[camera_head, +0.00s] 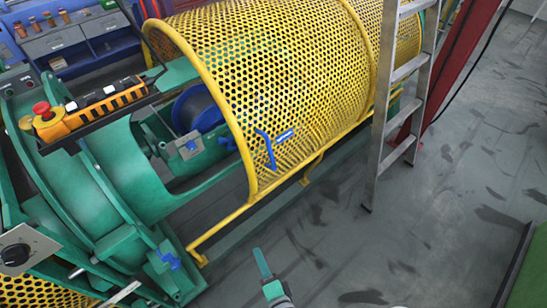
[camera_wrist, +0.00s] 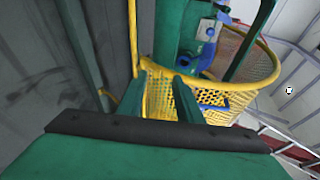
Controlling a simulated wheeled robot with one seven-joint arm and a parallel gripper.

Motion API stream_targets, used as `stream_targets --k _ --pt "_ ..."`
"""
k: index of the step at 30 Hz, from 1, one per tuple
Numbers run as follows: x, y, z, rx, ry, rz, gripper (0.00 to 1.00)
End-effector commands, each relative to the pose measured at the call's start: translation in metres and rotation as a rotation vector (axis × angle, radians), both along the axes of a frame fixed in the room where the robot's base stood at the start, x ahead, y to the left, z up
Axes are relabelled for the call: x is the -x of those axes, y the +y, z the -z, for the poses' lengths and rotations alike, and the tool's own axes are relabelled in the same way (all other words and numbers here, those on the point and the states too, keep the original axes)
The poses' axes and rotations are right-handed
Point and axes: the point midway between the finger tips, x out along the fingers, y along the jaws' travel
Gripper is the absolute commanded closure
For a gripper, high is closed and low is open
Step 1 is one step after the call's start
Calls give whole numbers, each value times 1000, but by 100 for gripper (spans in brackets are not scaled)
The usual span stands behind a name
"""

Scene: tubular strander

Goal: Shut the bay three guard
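A yellow perforated guard (camera_head: 300,70) curves over the green machine, with a blue handle (camera_head: 268,150) and a small blue label on its near lower side. The label is too small to read, so I cannot tell the bay number. Left of its yellow end hoop the bay is uncovered, showing a blue spool (camera_head: 196,108). My gripper (camera_head: 261,262) is over the floor below the guard, apart from the handle. In the wrist view my gripper (camera_wrist: 157,84) has its two fingers apart with nothing between them; the yellow mesh (camera_wrist: 158,98) lies beyond.
An aluminium ladder (camera_head: 385,110) stands against the guard's right part, beside a red post (camera_head: 465,50). A control box with a red button (camera_head: 42,108) is at left. Another yellow mesh (camera_head: 40,292) is at lower left. The grey floor (camera_head: 400,230) at right is clear.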

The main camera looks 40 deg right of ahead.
Motion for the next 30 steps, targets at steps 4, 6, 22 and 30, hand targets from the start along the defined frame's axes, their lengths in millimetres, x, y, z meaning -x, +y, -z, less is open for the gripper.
stream_targets --k 4,6,22,30 --pt "-40 -47 -6 -350 -123 128 68" --pt "-57 -69 -13 -519 -185 172 68" --pt "-114 -198 -128 -1433 -549 184 68" --pt "-131 -205 -137 -1483 -561 168 68"
